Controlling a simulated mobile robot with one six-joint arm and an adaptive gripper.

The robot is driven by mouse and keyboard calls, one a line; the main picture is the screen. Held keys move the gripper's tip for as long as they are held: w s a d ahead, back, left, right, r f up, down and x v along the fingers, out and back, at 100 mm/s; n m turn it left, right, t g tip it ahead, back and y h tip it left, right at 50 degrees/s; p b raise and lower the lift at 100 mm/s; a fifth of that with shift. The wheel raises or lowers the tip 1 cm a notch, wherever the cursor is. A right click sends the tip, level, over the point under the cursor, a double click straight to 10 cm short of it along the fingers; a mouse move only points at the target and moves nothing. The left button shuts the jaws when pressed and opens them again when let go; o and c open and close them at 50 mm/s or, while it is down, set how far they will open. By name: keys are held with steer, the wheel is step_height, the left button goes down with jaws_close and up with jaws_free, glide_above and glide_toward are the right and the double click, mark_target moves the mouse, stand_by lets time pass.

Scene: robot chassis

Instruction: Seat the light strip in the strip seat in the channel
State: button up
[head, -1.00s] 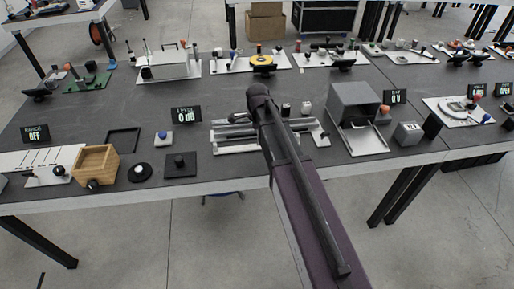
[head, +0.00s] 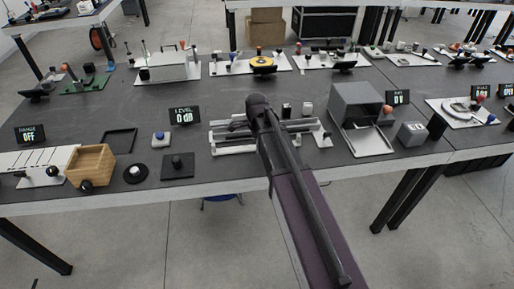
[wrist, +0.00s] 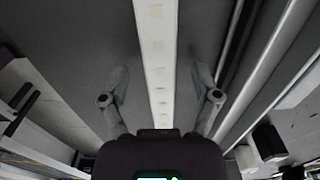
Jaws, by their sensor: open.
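In the wrist view a white light strip (wrist: 157,55) with a row of pale squares runs lengthwise between the fingers of my gripper (wrist: 162,80). The fingers are open, with a gap on both sides of the strip. Silver rails (wrist: 252,75), apparently of the channel, run at a slant to the right of the strip. In the head view the channel fixture (head: 226,149) lies on the table, partly covered by my arm. My gripper is hidden behind my arm there. I cannot make out the strip seat or the strip's height above the surface.
An open grey box (head: 356,103) stands to the right. A wooden box (head: 92,162) is near the table's left front.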

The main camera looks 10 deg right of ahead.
jaws_close()
stand_by(0.3)
steer(key=shift+r, duration=0.2)
step_height(320, 180, up, 4)
steer(key=p, duration=0.4)
steer(key=shift+f, duration=0.2)
steer(key=s+d+r+p, duration=0.1)
steer(key=s, duration=1.5)
steer(key=shift+d, duration=0.1)
step_height(320, 180, up, 6)
steer(key=p, duration=0.6)
